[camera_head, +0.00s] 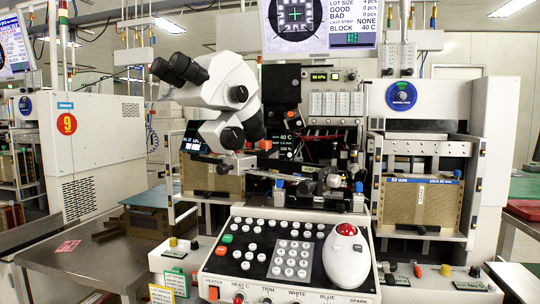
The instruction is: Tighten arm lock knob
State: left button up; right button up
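A white stereo microscope (222,88) with black eyepieces (181,69) stands tilted above the wire bonder at centre. It carries a black round knob (238,94) on its side and a larger black knob (232,137) lower down. Which knob is the arm lock knob I cannot tell, nor how tight any knob is. The microscope's support arm is largely hidden behind its body and a black block (281,84). Neither of my grippers shows in the head view.
A control panel (247,242) with several buttons, a keypad and a white mouse-like controller (346,255) sits in front. Brown magazines (423,204) stand at both sides. A steel table (95,262) lies at left, with a pink card (67,246). A monitor (318,25) hangs above.

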aim_at(262, 144)
jog(key=i+l+u, duration=0.2)
jog(key=i+l, duration=0.15)
jog(key=l, duration=0.25)
jog(key=l+u, duration=0.3)
jog(key=l, duration=0.25)
jog(key=k, duration=0.9)
jog(key=k+z, duration=0.15)
jog(key=z, duration=0.3)
jog(key=k+z, duration=0.1)
jog(key=z, duration=0.35)
jog(key=k+l+z, duration=0.1)
jog(key=z, duration=0.4)
jog(key=j+z, duration=0.6)
jog(key=j, duration=0.2)
jog(key=k+j, duration=0.1)
jog(key=j, duration=1.05)
jog(key=k+j, duration=0.15)
jog(key=j, duration=0.45)
jog(key=k+j, duration=0.1)
jog(key=j, duration=1.05)
jog(key=k+j, duration=0.15)
jog(key=j, duration=0.4)
